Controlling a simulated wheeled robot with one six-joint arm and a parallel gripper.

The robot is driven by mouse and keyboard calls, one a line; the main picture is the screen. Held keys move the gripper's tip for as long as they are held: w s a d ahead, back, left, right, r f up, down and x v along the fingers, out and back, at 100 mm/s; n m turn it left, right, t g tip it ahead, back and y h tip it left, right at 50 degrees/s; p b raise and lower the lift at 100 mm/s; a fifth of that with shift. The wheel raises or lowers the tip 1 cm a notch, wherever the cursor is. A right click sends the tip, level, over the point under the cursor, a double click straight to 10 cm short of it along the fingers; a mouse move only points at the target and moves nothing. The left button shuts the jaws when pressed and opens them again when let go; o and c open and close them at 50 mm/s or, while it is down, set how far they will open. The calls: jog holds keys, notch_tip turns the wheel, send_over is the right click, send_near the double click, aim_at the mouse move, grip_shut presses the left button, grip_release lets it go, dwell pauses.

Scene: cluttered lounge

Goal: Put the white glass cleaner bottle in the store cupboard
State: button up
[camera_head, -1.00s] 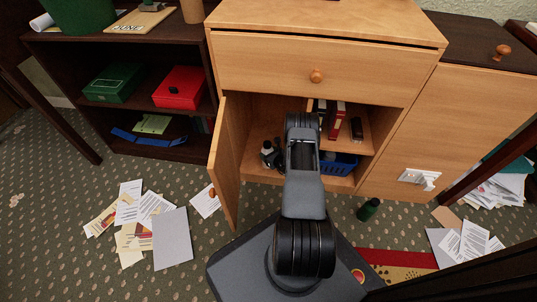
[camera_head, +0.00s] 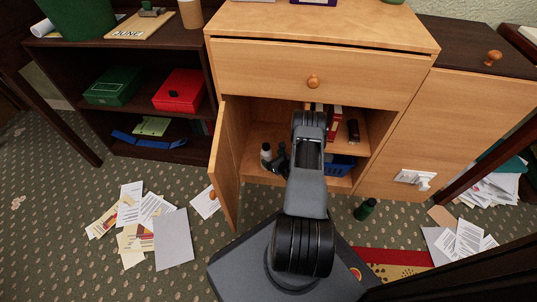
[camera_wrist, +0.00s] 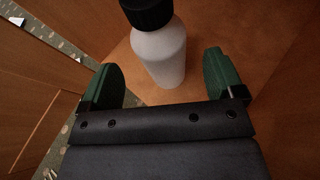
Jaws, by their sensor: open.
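The white glass cleaner bottle (camera_wrist: 160,52) with a black cap stands upright on the wooden floor of the store cupboard (camera_head: 250,174). In the head view the bottle (camera_head: 266,153) shows just inside the opening, on the left. My gripper (camera_head: 279,161) is in the opening, just right of the bottle and partly hidden by my arm. In the wrist view its two green-padded fingers (camera_wrist: 163,66) are wide apart, with the bottle in line between their tips. A gap shows on both sides, and neither finger touches it. The cupboard door (camera_head: 226,165) is swung open to the left.
A blue basket (camera_head: 341,166) is on the cupboard floor at right, below a shelf with binders (camera_head: 335,122). A dark green bottle (camera_head: 366,209) stands on the carpet in front. Papers (camera_head: 145,215) litter the floor at left. A dark shelf unit (camera_head: 150,58) stands left of the cupboard.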

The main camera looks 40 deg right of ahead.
jog(key=shift+p+v, duration=0.4)
jog(key=shift+v, duration=1.05)
